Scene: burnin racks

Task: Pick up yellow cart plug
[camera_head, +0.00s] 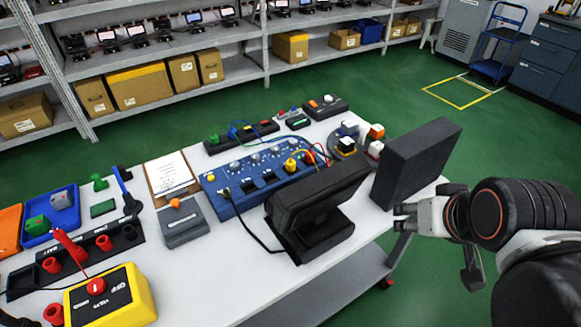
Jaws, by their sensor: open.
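A small yellow plug (291,165) sits at the right part of the blue panel (225,200) on the white cart top. A yellow lead rises beside it, near red and blue leads. The black monitor (315,195) stands in front and hides part of the panel. My gripper (398,217) is at the right, beyond the cart's right edge and apart from the plug. It points left and is open, with nothing visible between its fingers. The dark upright box (415,160) stands close behind it.
A round holder with coloured blocks (347,145) stands behind the monitor. Shelves with cardboard boxes (150,85) line the back. Green floor lies right.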

